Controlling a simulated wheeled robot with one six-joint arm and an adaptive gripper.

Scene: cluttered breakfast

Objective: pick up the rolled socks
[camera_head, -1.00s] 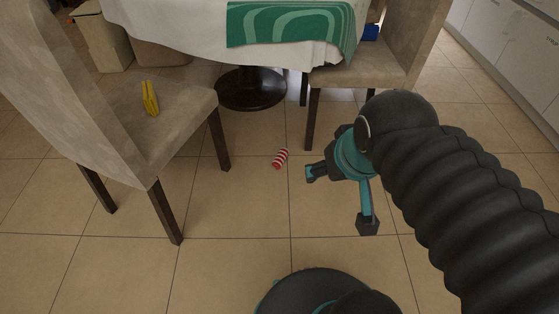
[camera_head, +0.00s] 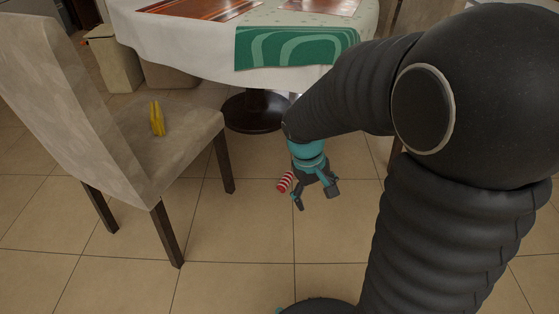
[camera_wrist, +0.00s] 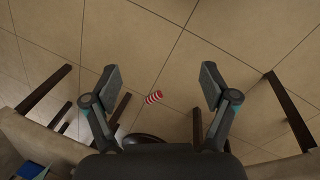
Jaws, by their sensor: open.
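The rolled socks (camera_head: 285,182) are a small red-and-white striped roll lying on the tiled floor, in front of the round table's dark base. In the head view my gripper (camera_head: 318,200) hangs just right of the socks, pointing down, with its fingers spread. In the wrist view the socks (camera_wrist: 153,97) show whole on the floor, left of the middle between my two open fingers (camera_wrist: 161,88). The fingers do not touch them, and nothing is held.
A beige chair (camera_head: 177,135) with a yellow object (camera_head: 157,118) on its seat stands at left. The table's dark round base (camera_head: 252,112) is behind the socks, under a white cloth (camera_head: 180,42). The floor (camera_head: 235,225) in front is clear.

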